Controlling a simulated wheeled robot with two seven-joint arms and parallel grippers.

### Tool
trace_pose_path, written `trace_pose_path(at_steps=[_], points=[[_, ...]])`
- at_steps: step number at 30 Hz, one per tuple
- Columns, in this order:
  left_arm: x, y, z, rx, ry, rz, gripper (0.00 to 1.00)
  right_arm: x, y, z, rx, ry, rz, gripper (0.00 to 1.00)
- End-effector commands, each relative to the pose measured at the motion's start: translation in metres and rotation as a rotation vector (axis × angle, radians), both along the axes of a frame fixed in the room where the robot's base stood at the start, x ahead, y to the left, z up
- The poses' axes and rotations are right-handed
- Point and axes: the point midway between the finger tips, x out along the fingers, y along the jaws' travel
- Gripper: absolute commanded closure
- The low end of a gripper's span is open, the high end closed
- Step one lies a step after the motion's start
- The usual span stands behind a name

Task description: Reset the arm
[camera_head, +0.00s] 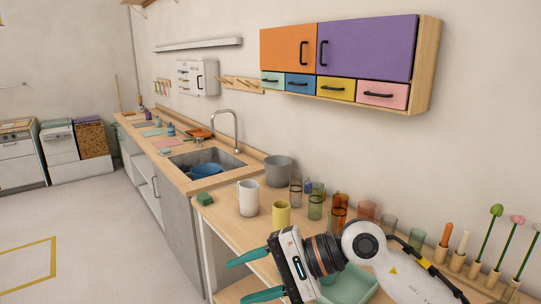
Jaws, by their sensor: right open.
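My right arm comes in from the lower right, with white joints, a dark wrist and a white gripper body. My right gripper (237,281) points left, its two teal fingers spread apart with nothing between them. It is in front of the wooden counter's near edge, below a yellow cup (281,214) and a white mug (248,198). The wrist and forearm hide part of the counter and part of a light green tray (352,287). My left gripper is not in view.
Several coloured glasses (315,206), a grey pot (279,171) and candle and flower holders (458,262) stand on the counter (225,216). A sink (208,160) lies further back. A wall cabinet (345,55) hangs above. The floor at left is clear.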

Motion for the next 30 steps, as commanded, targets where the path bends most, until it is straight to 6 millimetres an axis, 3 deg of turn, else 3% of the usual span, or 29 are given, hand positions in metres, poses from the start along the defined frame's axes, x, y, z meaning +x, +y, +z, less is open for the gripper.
trace_pose_path(at_steps=[2,5,7,10,14,18,19,24,27,30], points=[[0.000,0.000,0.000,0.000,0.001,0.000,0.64,-0.019,0.017,0.022,0.282,0.244,-0.049,0.47],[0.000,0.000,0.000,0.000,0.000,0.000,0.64,-0.023,0.012,0.057,0.638,0.602,-0.127,0.47],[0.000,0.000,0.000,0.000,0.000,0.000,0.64,-0.014,-0.006,0.074,0.877,0.870,-0.183,0.47],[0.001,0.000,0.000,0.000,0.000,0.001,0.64,0.007,-0.047,0.077,1.210,1.270,-0.261,0.47],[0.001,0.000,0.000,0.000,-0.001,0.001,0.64,0.034,-0.114,0.036,1.648,1.785,-0.362,0.47],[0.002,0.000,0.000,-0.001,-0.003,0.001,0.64,0.037,-0.177,-0.050,2.124,2.266,-0.471,0.47],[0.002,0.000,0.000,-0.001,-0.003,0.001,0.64,0.032,-0.188,-0.070,-2.047,-2.162,0.457,0.47],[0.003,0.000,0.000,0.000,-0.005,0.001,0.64,-0.022,-0.227,-0.177,-1.680,-1.598,0.385,0.47],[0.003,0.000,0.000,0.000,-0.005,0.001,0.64,-0.062,-0.236,-0.220,-1.536,-1.340,0.360,0.47],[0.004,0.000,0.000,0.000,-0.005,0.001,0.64,-0.099,-0.240,-0.249,-1.433,-1.137,0.347,0.47]])
